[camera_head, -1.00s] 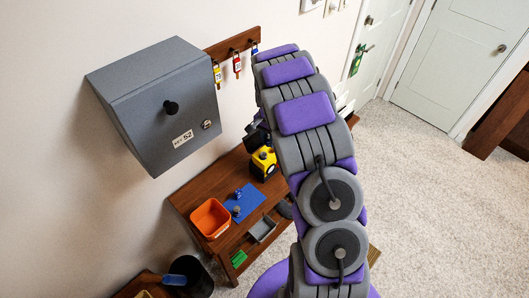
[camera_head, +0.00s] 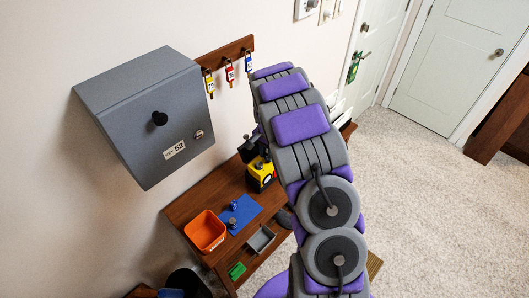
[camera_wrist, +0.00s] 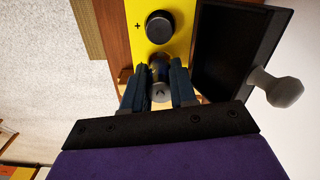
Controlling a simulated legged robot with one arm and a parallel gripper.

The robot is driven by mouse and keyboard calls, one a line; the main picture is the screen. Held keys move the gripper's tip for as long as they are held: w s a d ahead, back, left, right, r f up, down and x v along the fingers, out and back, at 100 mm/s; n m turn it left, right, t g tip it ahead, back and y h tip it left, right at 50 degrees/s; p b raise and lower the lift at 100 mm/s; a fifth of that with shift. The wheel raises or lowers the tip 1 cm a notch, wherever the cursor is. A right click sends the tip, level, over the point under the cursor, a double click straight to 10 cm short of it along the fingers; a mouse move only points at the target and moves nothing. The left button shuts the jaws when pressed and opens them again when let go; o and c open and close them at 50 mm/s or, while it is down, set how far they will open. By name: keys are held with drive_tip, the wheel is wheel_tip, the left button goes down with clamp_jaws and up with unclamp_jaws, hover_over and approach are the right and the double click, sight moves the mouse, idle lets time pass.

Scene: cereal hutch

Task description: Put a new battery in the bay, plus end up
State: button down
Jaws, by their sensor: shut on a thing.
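The yellow device (camera_head: 261,173) stands on the wooden bench, partly behind my arm. In the wrist view the yellow device (camera_wrist: 180,45) fills the top, with a printed plus mark beside a dark round part (camera_wrist: 159,27); I cannot tell whether that part is an opening or a cap. My gripper (camera_wrist: 160,76) is shut on a small cylindrical battery (camera_wrist: 160,92), with a pale end facing the camera. The battery is close to the yellow device; contact is unclear. Its plus end cannot be made out. Two small dark-blue cylinders, one upper (camera_head: 233,205) and one lower (camera_head: 232,223), are on the blue mat (camera_head: 243,212).
An orange bin (camera_head: 205,231) and a grey tray (camera_head: 261,239) are by the mat. A grey wall cabinet (camera_head: 150,115) hangs above the bench's left side. In the wrist view, a black panel (camera_wrist: 225,60) with a grey knob (camera_wrist: 285,92) is right of the device.

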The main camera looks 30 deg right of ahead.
drive_tip(key=shift+d, duration=0.35)
drive_tip(key=shift+a+r, duration=0.2)
drive_tip(key=shift+a, duration=0.7)
drive_tip(key=shift+d+f, duration=0.1)
drive_tip(key=shift+d, duration=0.55)
drive_tip(key=shift+a+p, duration=0.4)
drive_tip(key=shift+a, duration=0.45)
drive_tip(key=shift+d, duration=0.45)
drive_tip(key=shift+a+f, duration=0.2)
drive_tip(key=shift+f, duration=0.05)
drive_tip(key=shift+d+f, duration=0.2)
drive_tip(key=shift+d, duration=0.05)
drive_tip(key=shift+s+f, duration=0.1)
drive_tip(key=shift+f, duration=0.1)
